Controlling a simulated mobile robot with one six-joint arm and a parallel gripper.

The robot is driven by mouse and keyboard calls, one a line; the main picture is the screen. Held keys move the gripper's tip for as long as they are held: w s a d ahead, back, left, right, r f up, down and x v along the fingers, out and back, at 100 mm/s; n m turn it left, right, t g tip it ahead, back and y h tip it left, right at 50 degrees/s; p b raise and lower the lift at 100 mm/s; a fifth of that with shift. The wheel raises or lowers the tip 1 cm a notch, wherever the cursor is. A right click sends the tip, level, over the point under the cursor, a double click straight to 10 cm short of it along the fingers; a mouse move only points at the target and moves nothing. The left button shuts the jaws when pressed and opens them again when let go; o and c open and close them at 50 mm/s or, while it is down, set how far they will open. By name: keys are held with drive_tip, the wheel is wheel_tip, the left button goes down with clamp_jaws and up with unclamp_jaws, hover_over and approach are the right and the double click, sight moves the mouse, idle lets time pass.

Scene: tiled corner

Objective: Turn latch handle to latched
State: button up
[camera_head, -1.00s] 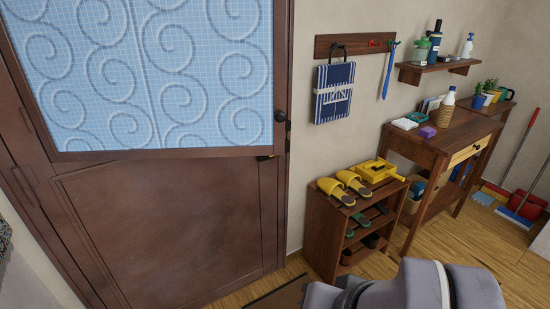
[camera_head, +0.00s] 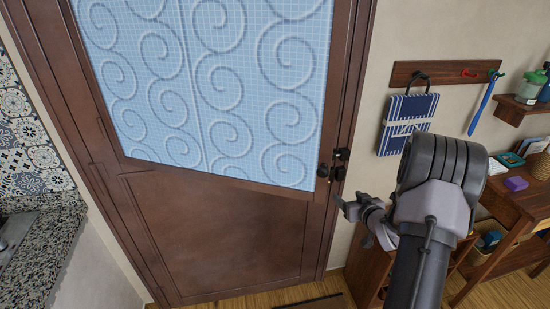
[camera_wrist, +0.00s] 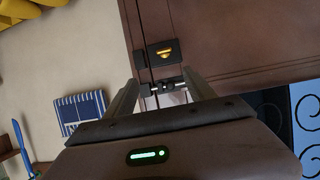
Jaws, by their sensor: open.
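The brown door (camera_head: 235,235) has dark hardware at its right edge, with a round black knob (camera_head: 323,170) in the head view.
A blue striped towel (camera_head: 407,122) hangs on a wall rack (camera_head: 440,75) right of the door. A shoe rack (camera_head: 370,268) and a wooden table (camera_head: 512,215) stand at the lower right, partly behind my arm. A speckled counter (camera_head: 45,240) is at far left.

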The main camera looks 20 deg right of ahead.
drive_tip(key=a+b+x, duration=0.1)
drive_tip(key=b+x, duration=0.3)
drive_tip(key=x, duration=1.3)
drive_tip(key=shift+w+f, duration=0.2)
drive_tip(key=shift+a, duration=0.1)
drive_tip(key=shift+c, duration=0.4)
drive_tip(key=c, duration=1.3)
